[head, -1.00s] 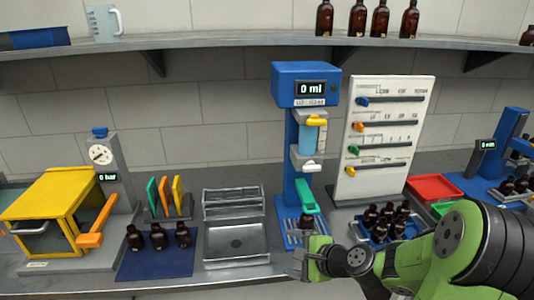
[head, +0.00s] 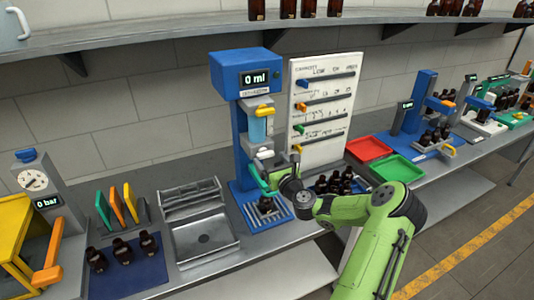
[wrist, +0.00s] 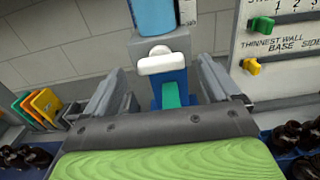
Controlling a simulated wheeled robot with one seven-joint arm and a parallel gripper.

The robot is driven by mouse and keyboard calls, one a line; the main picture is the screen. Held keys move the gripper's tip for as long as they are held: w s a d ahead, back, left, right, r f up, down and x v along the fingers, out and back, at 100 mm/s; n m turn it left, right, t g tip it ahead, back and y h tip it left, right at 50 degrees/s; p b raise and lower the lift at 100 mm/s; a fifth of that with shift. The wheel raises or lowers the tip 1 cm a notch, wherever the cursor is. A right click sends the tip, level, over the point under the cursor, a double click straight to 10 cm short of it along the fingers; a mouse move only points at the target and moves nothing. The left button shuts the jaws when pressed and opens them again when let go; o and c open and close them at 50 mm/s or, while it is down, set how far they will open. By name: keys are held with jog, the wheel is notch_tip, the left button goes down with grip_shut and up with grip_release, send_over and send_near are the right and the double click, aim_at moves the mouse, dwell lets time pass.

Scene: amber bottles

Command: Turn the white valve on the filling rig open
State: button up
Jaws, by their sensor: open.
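The blue filling rig (head: 240,120) stands at the back of the bench, its display reading 0 ml. Its white valve (head: 264,154) sits under the light-blue cylinder (head: 258,130), above a green lever (head: 259,178). In the wrist view the white valve (wrist: 163,64) is a short bar lying crosswise, in line with the space between my fingers. My gripper (head: 280,172) is in front of the rig at the lower right of the valve. In the wrist view my gripper (wrist: 165,90) is open and empty, and the valve appears beyond the fingertips. Contact cannot be seen.
A white slider board (head: 325,110) stands right of the rig. Amber bottles (head: 335,183) stand near my arm. Red (head: 369,149) and green (head: 397,168) trays lie to the right. A metal sink-like tray (head: 205,240) is left of the rig.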

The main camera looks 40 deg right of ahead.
aim_at(267, 156)
jog(key=shift+x, duration=1.55)
jog(key=shift+s, duration=0.1)
jog(key=c, duration=1.1)
jog(key=shift+o, duration=0.2)
